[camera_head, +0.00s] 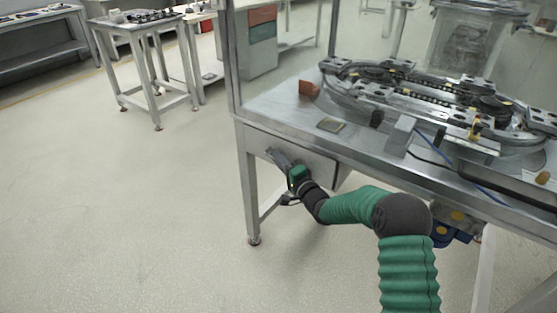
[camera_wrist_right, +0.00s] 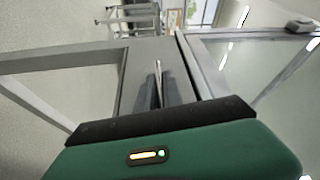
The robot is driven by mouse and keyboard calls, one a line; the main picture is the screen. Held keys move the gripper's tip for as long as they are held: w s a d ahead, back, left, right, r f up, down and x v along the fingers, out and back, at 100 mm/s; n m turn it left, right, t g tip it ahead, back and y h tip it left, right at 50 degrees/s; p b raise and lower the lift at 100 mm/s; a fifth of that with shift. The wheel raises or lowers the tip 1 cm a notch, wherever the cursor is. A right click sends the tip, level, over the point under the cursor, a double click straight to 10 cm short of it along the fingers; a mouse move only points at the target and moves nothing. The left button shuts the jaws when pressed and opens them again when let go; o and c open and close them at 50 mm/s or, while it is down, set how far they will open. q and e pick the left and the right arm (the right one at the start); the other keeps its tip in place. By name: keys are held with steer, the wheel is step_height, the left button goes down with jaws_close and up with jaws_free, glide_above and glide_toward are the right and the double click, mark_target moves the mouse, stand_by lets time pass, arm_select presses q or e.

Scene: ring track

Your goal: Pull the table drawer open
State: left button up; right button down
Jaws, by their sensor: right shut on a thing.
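The table (camera_head: 290,131) is a grey metal bench with a ring track on top. Its drawer (camera_head: 312,164) has a plain grey front under the tabletop, and the handle is mostly hidden by my right gripper. My right gripper (camera_head: 278,158), on the green sleeved arm, is at the left part of the drawer front. In the right wrist view, the fingers (camera_wrist_right: 159,92) are close together around a thin upright metal bar, the drawer handle (camera_wrist_right: 158,75). From the head view I cannot tell how far the drawer stands out. My left gripper is in neither view.
The ring track (camera_head: 430,92) covers much of the tabletop, with an orange-brown block (camera_head: 309,88) and a small dark plate (camera_head: 331,125) near its edge. A table leg (camera_head: 249,195) stands left of my right gripper. The floor in front and to the left is clear.

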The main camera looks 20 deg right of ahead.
steer(key=shift+s+f, duration=0.1)
steer(key=shift+f, duration=0.15)
stand_by(0.6)
steer(key=s+a+p, duration=0.5)
steer(key=s+a, duration=0.9)
steer(key=a, duration=0.4)
steer(key=shift+s+a, duration=0.35)
steer(key=shift+a, duration=0.05)
steer(key=c, duration=1.5)
jaws_free()
steer(key=shift+c, duration=0.2)
steer(key=shift+o, duration=0.3)
steer(key=shift+r, duration=0.1)
